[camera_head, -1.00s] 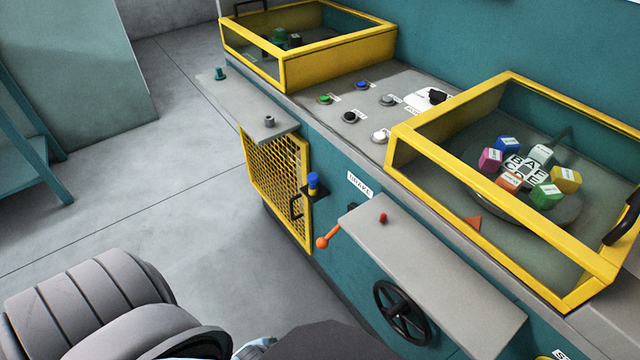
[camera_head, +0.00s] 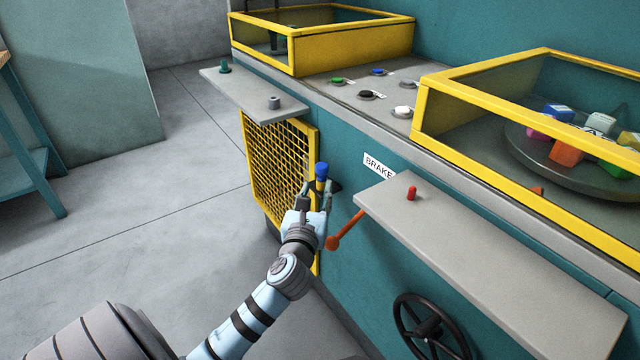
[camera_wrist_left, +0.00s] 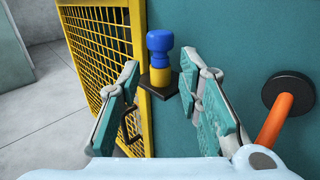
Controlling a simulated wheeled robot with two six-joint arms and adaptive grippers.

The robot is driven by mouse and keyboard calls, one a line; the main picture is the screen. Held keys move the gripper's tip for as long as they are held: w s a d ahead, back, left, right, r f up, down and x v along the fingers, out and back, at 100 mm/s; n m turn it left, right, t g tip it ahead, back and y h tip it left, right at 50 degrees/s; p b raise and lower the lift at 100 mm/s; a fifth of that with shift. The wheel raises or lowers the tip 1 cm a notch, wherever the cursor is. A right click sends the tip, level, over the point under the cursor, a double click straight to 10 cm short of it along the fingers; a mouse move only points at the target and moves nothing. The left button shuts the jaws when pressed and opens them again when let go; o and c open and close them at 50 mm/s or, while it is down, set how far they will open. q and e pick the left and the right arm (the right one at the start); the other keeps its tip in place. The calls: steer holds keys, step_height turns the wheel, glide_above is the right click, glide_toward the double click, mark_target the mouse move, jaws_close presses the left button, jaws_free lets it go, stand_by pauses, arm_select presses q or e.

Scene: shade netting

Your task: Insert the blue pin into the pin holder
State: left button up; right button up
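The blue pin (camera_head: 322,170) stands upright at the edge of the yellow mesh guard. In the left wrist view the blue pin (camera_wrist_left: 160,46) has a round head and a yellow lower part (camera_wrist_left: 160,77) on a small black bracket (camera_wrist_left: 166,93). My left gripper (camera_head: 317,192) is in front of it. In the left wrist view my left gripper (camera_wrist_left: 169,75) is open, with a finger to each side of the pin's line and nothing gripped. A small grey cylinder (camera_head: 273,103) stands on the left grey shelf; I cannot tell whether this is the pin holder. My right gripper is not in view.
The yellow mesh guard (camera_head: 275,165) is left of the pin. An orange lever (camera_head: 345,230) is close to the right. A grey shelf (camera_head: 500,260) with a red peg (camera_head: 411,193) and a black handwheel (camera_head: 425,325) lie further right. Open floor is at left.

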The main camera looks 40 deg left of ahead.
mark_target(321, 177)
arm_select(q)
steer(key=b+x, duration=0.2)
steer(key=x, duration=0.5)
steer(key=shift+w+f, duration=0.1)
steer(key=shift+f, duration=0.05)
steer(key=shift+w+a, duration=0.2)
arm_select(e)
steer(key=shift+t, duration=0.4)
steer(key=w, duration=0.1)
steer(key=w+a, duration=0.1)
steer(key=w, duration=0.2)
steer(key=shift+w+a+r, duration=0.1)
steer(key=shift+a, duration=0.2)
arm_select(q)
steer(key=shift+c, duration=0.3)
jaws_close()
steer(key=shift+r, duration=0.25)
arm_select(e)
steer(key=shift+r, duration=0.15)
arm_select(q)
steer(key=shift+r+p, duration=0.55)
steer(key=shift+p, duration=0.4)
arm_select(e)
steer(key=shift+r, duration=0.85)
arm_select(q)
steer(key=shift+r, duration=0.15)
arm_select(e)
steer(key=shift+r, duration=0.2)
